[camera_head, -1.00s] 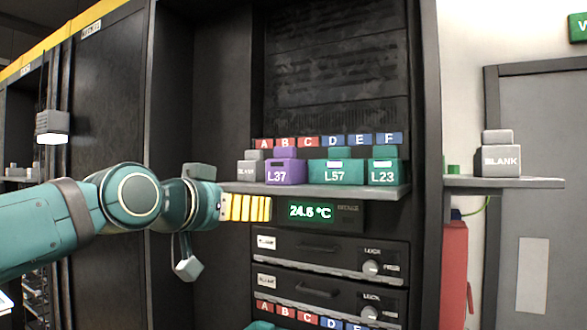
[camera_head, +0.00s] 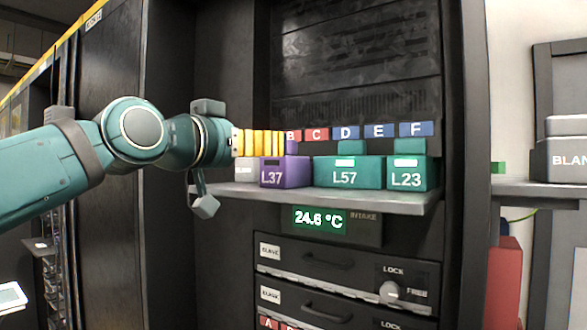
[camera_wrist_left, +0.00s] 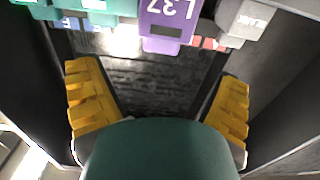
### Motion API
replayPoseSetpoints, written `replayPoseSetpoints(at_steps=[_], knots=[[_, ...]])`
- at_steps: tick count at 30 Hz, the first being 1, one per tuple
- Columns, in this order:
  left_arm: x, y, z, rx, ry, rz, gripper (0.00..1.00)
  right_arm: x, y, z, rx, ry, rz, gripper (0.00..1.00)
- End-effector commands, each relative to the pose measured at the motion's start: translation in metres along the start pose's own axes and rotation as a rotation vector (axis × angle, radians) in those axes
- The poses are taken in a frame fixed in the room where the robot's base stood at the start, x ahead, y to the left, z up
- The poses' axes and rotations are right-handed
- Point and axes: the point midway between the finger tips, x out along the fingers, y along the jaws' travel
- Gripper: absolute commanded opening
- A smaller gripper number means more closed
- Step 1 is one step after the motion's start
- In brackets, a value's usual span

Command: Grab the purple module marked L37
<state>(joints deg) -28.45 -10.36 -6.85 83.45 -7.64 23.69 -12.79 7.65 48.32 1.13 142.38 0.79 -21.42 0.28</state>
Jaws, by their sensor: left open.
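The purple module marked L37 (camera_head: 284,172) stands on the grey shelf (camera_head: 330,202), between a grey module at its left and the teal L57 module. My left gripper (camera_head: 262,143) has yellow fingers and appears in front of the upper left part of the purple module in the head view. In the left wrist view the gripper (camera_wrist_left: 158,98) is open, with nothing between its fingers. The purple module (camera_wrist_left: 168,18) shows upside down at the top of that view, beyond the fingertips. My right gripper is not in view.
The teal L57 module (camera_head: 348,172) and teal L23 module (camera_head: 407,173) stand to the right on the shelf. A grey blank module (camera_wrist_left: 245,18) sits beside the purple one. Below are an intake display (camera_head: 318,219) and drawers. Dark cabinet walls flank the shelf.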

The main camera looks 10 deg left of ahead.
Motion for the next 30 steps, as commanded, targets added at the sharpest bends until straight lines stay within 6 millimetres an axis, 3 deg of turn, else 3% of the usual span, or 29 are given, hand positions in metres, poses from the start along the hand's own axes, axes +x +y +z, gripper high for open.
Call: replayPoseSetpoints(at_steps=[3,11,21,30], knots=[[0.02,0.001,-0.001,0.0,-0.002,0.002,0.92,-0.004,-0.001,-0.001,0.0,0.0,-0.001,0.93],[0.038,0.0,-0.001,0.001,0.0,0.001,0.92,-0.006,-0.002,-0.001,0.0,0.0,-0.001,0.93],[0.081,-0.002,-0.007,0.0,-0.001,0.0,0.92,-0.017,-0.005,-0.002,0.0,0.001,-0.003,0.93],[0.085,-0.003,-0.006,0.0,0.0,-0.001,0.92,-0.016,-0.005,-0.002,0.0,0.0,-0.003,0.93]])
